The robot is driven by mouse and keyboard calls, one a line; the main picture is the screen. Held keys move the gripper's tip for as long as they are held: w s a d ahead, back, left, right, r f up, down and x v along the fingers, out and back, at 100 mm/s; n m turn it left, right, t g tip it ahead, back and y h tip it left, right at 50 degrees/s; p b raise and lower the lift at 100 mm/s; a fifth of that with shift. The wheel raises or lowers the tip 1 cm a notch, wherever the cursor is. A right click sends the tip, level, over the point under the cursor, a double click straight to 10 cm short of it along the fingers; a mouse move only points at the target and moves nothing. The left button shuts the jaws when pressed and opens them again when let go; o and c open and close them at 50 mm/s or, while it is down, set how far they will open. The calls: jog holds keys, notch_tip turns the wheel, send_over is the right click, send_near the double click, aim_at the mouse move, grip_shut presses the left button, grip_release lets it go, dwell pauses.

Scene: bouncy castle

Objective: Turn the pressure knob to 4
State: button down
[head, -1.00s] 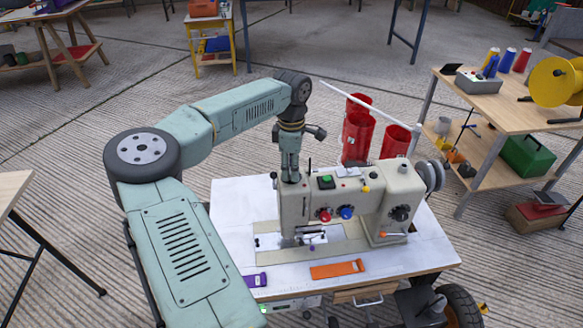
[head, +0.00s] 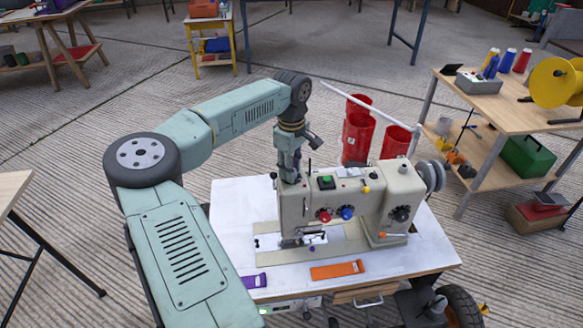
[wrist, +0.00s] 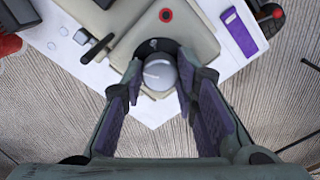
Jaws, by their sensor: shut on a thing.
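The sewing machine (head: 340,200) stands on a white-topped table (head: 235,215). The pressure knob (wrist: 159,75) is a round grey knob with a pale line across its face, in the wrist view. A dark plate (wrist: 153,45) with a small white mark lies behind it; I cannot read the number. My gripper (wrist: 161,70) points down with its purple-padded fingers on either side of the knob, shut on it. In the head view my gripper (head: 289,170) is at the left end of the machine's top, where the knob is hidden.
Red bins (head: 357,138) stand behind the machine. An orange strip (head: 337,270) and a purple strip (head: 254,281) lie on the table's front. A wooden bench (head: 505,105) with spools is at right.

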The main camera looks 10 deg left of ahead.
jog(key=c, duration=1.3)
grip_release()
